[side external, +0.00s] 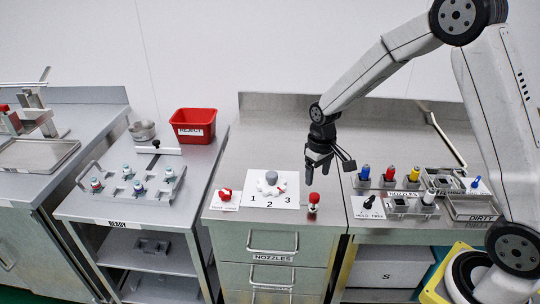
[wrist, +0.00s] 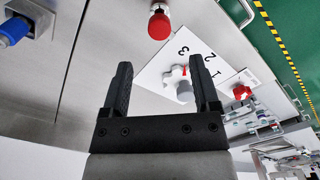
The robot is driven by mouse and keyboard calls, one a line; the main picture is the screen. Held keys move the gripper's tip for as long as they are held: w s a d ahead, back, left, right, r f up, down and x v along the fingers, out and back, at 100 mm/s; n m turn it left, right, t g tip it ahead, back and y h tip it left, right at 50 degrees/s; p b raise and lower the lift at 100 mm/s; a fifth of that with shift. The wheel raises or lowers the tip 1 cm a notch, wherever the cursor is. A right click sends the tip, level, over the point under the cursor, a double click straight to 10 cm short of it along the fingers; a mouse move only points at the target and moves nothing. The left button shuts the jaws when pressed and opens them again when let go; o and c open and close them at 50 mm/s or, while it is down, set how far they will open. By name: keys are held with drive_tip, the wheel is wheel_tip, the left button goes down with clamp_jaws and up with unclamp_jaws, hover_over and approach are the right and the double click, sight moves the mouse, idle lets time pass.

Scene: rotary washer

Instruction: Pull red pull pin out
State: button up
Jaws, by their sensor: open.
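A red-topped pin (side external: 313,198) stands upright on the steel counter, just right of the numbered dial plate. In the wrist view the red pin (wrist: 159,25) shows beyond the fingertips, near the top edge. My gripper (side external: 317,175) points down above the pin, with a gap between them. In the wrist view my gripper (wrist: 160,66) has its two black fingers wide apart and nothing between them. The white dial plate (side external: 290,187) carries a pale knob (side external: 271,182) and the numbers 1, 2 and 3.
A second red knob (side external: 225,194) sits on a small white plate left of the dial. A black switch (side external: 369,202) and several coloured nozzles (side external: 389,173) stand to the right. A red bin (side external: 194,123) is at the back left. Bare counter lies behind the dial.

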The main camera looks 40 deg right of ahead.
sight(315, 195)
drive_tip(key=shift+f, duration=0.2)
drive_tip(key=shift+w+f, duration=0.1)
drive_tip(key=shift+f, duration=3.65)
clamp_jaws()
